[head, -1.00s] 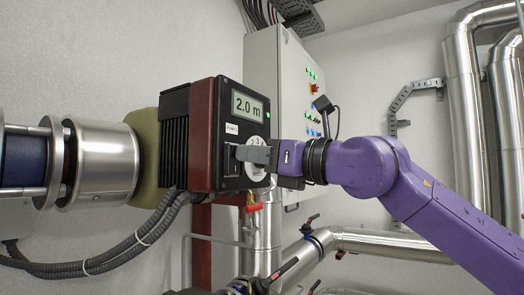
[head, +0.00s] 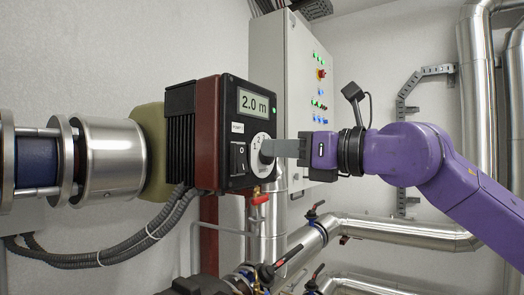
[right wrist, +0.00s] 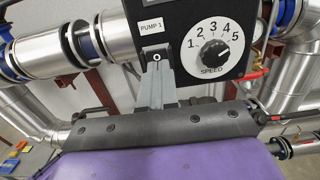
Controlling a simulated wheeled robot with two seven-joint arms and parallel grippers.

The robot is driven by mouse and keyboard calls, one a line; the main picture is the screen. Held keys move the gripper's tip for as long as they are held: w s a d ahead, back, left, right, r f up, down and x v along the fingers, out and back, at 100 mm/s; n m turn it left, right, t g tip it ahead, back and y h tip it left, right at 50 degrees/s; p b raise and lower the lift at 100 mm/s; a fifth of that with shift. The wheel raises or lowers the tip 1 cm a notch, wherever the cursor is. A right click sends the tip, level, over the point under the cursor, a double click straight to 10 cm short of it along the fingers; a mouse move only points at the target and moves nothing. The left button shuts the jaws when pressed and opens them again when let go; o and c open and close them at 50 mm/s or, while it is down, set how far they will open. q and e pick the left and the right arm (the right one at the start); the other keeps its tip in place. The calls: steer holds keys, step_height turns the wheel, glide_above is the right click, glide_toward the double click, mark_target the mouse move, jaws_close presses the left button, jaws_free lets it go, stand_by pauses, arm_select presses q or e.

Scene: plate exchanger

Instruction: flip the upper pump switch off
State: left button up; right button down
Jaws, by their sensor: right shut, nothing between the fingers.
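The pump's control head is a dark box (head: 228,185) with a lit display reading 2.0 m. Its black rocker switch (head: 238,158), marked O, sits below a small label and left of the round dial. In the right wrist view the label reads PUMP 1 and the switch (right wrist: 156,56) shows its O end; the rest is hidden behind the fingers. My right gripper (head: 268,148) is shut and empty, its fingertips overlapping the dial in the head view. In the right wrist view its fingertips (right wrist: 158,70) point at the switch. I cannot tell the switch's position or any contact.
The speed dial (right wrist: 213,53), numbered 1 to 5, is close beside the fingers. A red-handled valve (head: 259,200) is below the box. A white cabinet (head: 268,60) with lit lamps stands behind. Steel pipes (head: 400,232) run at lower right.

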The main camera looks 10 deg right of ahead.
steer(key=r+b+v, duration=0.1)
steer(key=b+v, duration=0.1)
steer(key=v, duration=0.7)
steer(key=shift+s+d+r, duration=0.25)
steer(key=shift+s+r, duration=0.1)
steer(key=shift+s, duration=0.05)
steer(key=shift+w, duration=0.15)
